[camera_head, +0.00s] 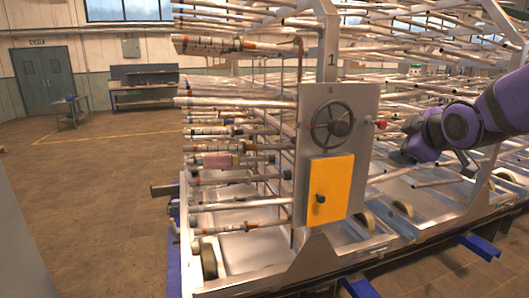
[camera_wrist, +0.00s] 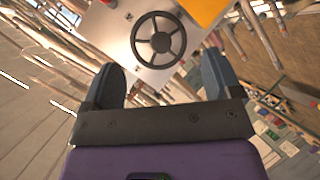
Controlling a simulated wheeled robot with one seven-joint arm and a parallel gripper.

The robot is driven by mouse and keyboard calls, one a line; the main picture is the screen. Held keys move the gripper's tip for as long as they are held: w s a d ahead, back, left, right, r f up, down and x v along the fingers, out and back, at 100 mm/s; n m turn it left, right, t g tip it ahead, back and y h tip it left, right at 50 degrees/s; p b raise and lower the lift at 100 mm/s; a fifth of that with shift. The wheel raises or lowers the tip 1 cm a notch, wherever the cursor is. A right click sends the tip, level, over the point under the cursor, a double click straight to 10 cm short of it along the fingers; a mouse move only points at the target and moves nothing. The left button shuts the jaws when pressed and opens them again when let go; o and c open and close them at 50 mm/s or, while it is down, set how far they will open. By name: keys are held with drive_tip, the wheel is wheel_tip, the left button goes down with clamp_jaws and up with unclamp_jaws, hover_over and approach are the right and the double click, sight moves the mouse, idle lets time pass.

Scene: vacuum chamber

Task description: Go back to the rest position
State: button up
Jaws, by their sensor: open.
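My purple arm reaches in from the right in the head view, and its end with my gripper (camera_head: 402,157) is to the right of a grey panel, in front of the rows of pipes. In the wrist view my gripper (camera_wrist: 165,85) is open, with two dark fingers wide apart and nothing between them. A dark handwheel (camera_wrist: 157,40) shows beyond the fingertips, apart from them. The same handwheel (camera_head: 334,124) sits on the grey panel (camera_head: 310,155) in the head view. The fingers are hard to make out in the head view.
An orange-yellow box (camera_head: 331,187) with a dark knob is on the panel below the handwheel. A red button (camera_head: 381,124) sticks out at the panel's right. Dense pipes (camera_head: 230,133) fill the metal frame. Open floor (camera_head: 100,200) lies left; a workbench (camera_head: 143,90) stands farther back.

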drive_tip(key=s+a+f+m+g, duration=0.1)
drive_tip(key=s+m+g, duration=0.6)
drive_tip(key=s, duration=1.8)
drive_tip(key=f+m, duration=0.1)
drive_tip(key=m, duration=0.3)
drive_tip(key=shift+a+m, duration=0.2)
drive_tip(key=shift+m, duration=0.1)
